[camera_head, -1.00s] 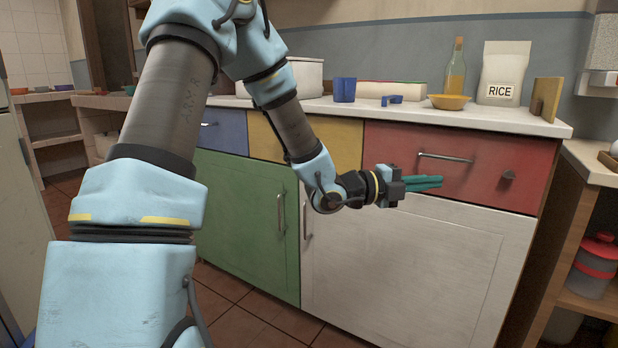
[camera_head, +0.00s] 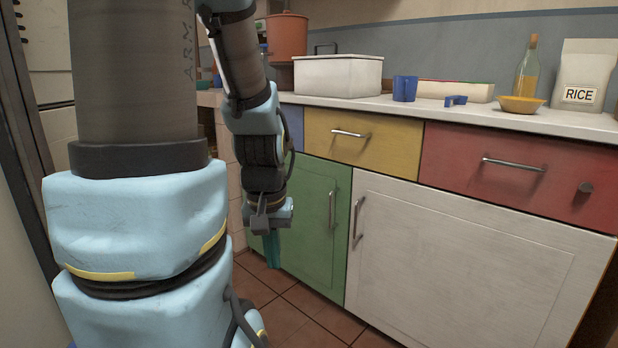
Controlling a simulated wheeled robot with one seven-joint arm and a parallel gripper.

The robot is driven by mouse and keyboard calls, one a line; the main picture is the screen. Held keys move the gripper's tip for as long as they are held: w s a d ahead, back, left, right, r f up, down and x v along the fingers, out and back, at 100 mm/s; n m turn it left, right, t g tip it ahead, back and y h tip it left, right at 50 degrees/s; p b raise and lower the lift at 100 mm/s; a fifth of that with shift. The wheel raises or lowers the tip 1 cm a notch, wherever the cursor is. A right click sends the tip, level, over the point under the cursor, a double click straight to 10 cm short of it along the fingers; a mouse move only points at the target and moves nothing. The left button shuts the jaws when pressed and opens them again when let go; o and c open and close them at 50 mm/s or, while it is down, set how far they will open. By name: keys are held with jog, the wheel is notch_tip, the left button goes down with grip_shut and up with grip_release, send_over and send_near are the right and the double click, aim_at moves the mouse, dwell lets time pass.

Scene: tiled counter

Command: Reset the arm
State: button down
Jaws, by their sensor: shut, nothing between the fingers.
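My arm is light blue and grey and fills the left of the head view. Its forearm hangs down, and my gripper (camera_head: 272,250) points at the floor in front of the green cabinet door (camera_head: 318,215). The teal fingers are together with nothing between them. The gripper is apart from the counter top and from the objects on it. Part of the wrist covers the left edge of the green door.
The counter holds a white bin (camera_head: 338,76), a blue cup (camera_head: 405,88), a yellow bowl (camera_head: 521,104), a bottle (camera_head: 526,72) and a rice bag (camera_head: 585,78). Below are a yellow drawer (camera_head: 375,143), a red drawer (camera_head: 520,170) and a white door (camera_head: 460,255), all closed. Tiled floor (camera_head: 300,310) is clear.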

notch_tip(320, 180, up, 29)
jog(key=p, duration=2.8)
jog(key=shift+w+r+p, duration=0.15)
jog(key=shift+r+p, duration=0.05)
jog(key=shift+p, duration=0.2)
